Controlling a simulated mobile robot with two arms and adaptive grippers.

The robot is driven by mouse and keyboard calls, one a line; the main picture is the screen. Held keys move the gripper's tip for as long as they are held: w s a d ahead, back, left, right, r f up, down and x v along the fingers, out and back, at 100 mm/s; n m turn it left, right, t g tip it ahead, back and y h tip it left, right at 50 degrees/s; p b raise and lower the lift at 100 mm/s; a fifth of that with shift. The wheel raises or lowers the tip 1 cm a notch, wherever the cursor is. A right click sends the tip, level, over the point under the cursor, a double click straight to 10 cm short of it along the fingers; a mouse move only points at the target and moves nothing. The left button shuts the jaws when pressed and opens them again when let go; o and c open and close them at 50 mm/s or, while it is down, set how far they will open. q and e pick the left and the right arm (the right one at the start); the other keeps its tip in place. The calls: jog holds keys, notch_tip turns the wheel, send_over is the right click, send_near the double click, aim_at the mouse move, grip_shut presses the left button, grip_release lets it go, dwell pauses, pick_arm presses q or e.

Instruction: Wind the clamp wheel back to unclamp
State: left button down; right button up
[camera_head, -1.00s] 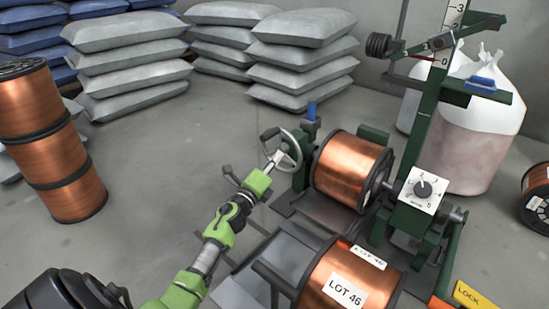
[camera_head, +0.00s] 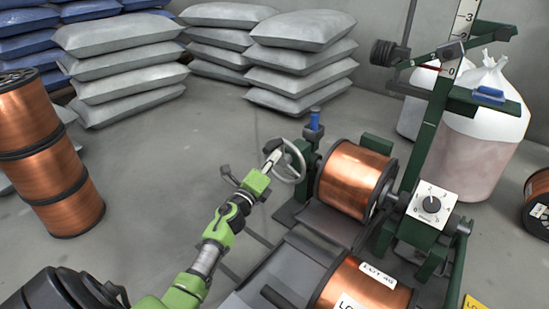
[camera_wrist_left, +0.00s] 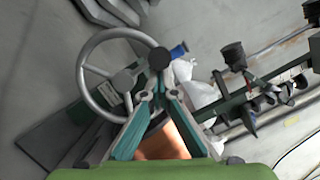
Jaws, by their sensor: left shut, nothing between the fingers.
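The clamp wheel (camera_head: 298,173) is a grey spoked handwheel on the green stand, left of the mounted copper spool (camera_head: 350,180). My left gripper (camera_head: 273,154) is at the wheel's left side. In the left wrist view its fingers (camera_wrist_left: 158,92) are shut and empty, with their tips just below the knob. Whether they touch it I cannot tell. My right gripper is out of view.
A white dial (camera_head: 432,204) sits right of the mounted spool. A blue-topped post (camera_head: 314,122) stands behind the wheel. Another labelled spool (camera_head: 365,290) lies in front. Stacked spools (camera_head: 45,170) stand at left, grey sacks (camera_head: 300,60) behind. The floor between is clear.

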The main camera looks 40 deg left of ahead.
pick_arm(q)
jog(key=shift+a+r+n+p, duration=0.1)
jog(key=shift+a+n+p, duration=0.05)
jog(key=shift+n+p, duration=0.2)
jog(key=shift+a, duration=0.15)
